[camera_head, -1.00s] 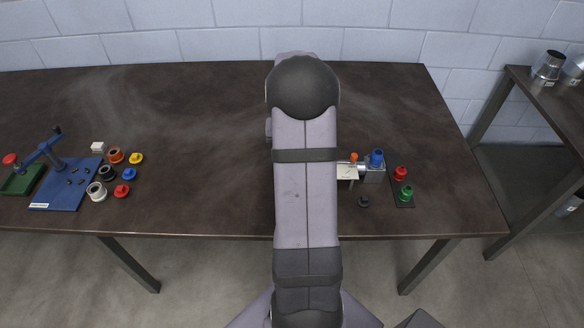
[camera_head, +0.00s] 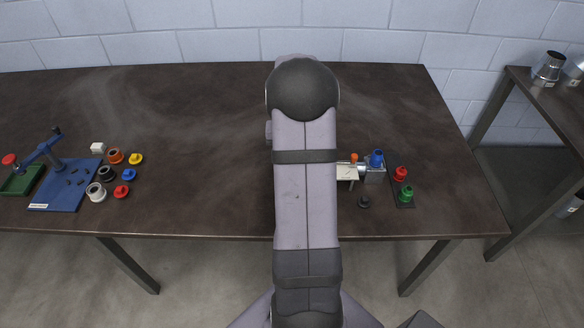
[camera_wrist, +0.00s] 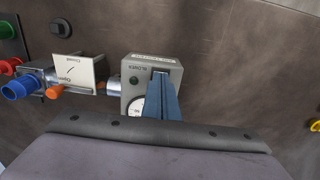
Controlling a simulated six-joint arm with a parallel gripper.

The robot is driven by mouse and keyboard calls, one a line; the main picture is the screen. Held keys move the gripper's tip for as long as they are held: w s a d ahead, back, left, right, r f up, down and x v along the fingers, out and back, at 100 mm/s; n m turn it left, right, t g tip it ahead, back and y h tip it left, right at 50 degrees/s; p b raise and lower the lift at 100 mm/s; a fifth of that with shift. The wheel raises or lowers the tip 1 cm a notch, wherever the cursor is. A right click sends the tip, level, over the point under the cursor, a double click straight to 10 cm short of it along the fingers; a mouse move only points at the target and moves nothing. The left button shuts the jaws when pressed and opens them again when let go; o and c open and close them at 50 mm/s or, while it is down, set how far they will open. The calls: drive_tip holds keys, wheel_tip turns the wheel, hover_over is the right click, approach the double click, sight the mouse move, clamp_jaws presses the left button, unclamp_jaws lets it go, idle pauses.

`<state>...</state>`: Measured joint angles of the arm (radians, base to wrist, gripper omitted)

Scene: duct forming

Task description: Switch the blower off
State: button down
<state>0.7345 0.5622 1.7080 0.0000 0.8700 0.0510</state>
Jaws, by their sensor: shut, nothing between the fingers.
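The grey blower box (camera_wrist: 138,70) shows in the wrist view, with an upside-down label, a small dark round spot and a white dial (camera_wrist: 136,104) partly covered by my fingers. My gripper (camera_wrist: 160,76) is shut and empty, its blue fingers over the right half of the box. I cannot tell whether the fingertips touch it. Any switch under them is hidden. In the head view my arm hides the box and the gripper. A white open/closed plate (camera_wrist: 80,71) with an orange handle (camera_wrist: 55,91) stands to the left of the box in the wrist view.
A metal pipe part with a blue fitting (camera_head: 376,158) stands right of my arm in the head view. Red (camera_head: 400,173) and green (camera_head: 406,192) fittings sit beside it. A blue tool board (camera_head: 66,184) and several coloured spools are far left. The table between is clear.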

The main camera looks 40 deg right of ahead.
wheel_tip(320, 180, up, 7)
drive_tip(key=p, duration=0.5)
drive_tip(key=shift+p, duration=0.4)
drive_tip(key=shift+f, duration=0.1)
drive_tip(key=s+a+f+n+g+y, duration=0.15)
drive_tip(key=s+a+f, duration=0.35)
drive_tip(key=s+a, duration=0.5)
drive_tip(key=a+r+n, duration=0.3)
drive_tip(key=a, duration=0.6)
drive_tip(key=a+r+n+t+h, duration=0.1)
drive_tip(key=a+r+n, duration=0.3)
drive_tip(key=a, duration=0.6)
drive_tip(key=shift+s+a, duration=0.3)
drive_tip(key=shift+s, duration=0.1)
